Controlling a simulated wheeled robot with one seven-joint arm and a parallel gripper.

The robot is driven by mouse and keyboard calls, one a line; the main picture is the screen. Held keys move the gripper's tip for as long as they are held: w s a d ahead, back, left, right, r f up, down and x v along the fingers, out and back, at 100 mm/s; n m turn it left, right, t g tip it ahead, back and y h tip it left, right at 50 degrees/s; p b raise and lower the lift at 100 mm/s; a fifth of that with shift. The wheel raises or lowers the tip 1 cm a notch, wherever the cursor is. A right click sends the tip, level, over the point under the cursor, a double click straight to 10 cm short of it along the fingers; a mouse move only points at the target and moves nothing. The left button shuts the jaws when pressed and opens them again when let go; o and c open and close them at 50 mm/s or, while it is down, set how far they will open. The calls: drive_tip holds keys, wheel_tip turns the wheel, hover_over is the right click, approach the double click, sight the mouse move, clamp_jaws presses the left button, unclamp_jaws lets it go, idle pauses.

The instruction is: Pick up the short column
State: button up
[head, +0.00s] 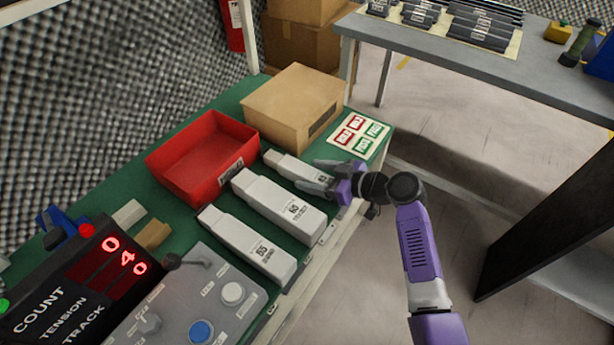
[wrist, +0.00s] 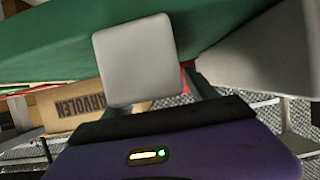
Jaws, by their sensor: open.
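The short column (head: 290,164), pale grey with a dark printed label, lies on the green bench top as the smallest of three columns. My gripper (head: 318,177) is open at its near end, with one finger on each side. In the wrist view, a pale block end (wrist: 146,58) fills the space in front of my purple gripper body, and a dark finger (wrist: 200,84) shows at its right. Whether the fingers touch the column cannot be told.
Two larger columns (head: 279,204) (head: 247,243) lie alongside to the left. A red bin (head: 202,155) and cardboard box (head: 296,103) stand behind; the box also shows in the wrist view (wrist: 68,104). A control panel (head: 190,300) is at front left. Open floor lies right.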

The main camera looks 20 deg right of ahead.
drive_tip(key=shift+w+a+f, duration=0.3)
drive_tip(key=shift+w+a, duration=0.1)
drive_tip(key=shift+w, duration=0.15)
clamp_jaws()
drive_tip(key=shift+r, duration=0.15)
drive_tip(key=shift+r, duration=0.1)
